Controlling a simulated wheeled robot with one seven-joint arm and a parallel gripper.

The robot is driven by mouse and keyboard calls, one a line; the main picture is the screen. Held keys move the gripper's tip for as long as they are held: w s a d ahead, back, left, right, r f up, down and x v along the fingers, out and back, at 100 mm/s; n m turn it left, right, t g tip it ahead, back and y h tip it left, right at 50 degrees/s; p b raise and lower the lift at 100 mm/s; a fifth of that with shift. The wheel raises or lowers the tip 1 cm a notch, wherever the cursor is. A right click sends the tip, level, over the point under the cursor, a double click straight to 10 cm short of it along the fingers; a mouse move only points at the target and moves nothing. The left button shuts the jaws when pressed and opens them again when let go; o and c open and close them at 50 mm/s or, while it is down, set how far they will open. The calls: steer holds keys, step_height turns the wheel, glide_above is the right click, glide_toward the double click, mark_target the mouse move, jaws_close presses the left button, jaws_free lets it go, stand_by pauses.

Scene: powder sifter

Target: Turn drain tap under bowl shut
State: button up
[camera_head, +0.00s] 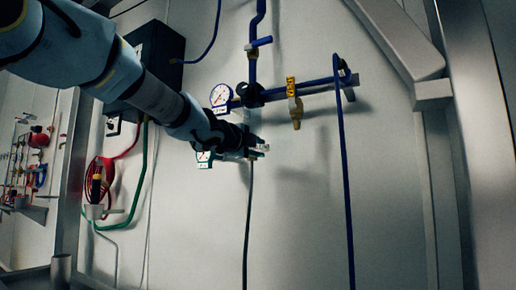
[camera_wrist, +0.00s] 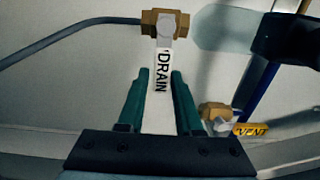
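In the wrist view, the drain tap is a brass valve body (camera_wrist: 165,22) with a pale flat handle (camera_wrist: 160,72) marked DRAIN. The handle extends from the body down the picture, across the line of the body and its hose. My gripper (camera_wrist: 161,76) has its two green fingers apart, one on each side of the handle. The gaps look narrow, and I cannot tell whether either finger touches it. A translucent pale cylinder (camera_wrist: 222,28), possibly the bowl, lies to the right of the valve. In the head view, my gripper (camera_head: 258,148) hides the drain tap.
A brass tap with a yellow VENT label (camera_wrist: 250,129) is right of my fingers; it also hangs on the blue pipe in the head view (camera_head: 295,106). A dark hose (camera_wrist: 70,40) runs left from the drain valve. A gauge (camera_head: 220,95) sits just above my gripper.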

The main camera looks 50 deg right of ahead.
steer(key=o, duration=0.3)
steer(key=v, duration=1)
steer(key=shift+a, duration=0.4)
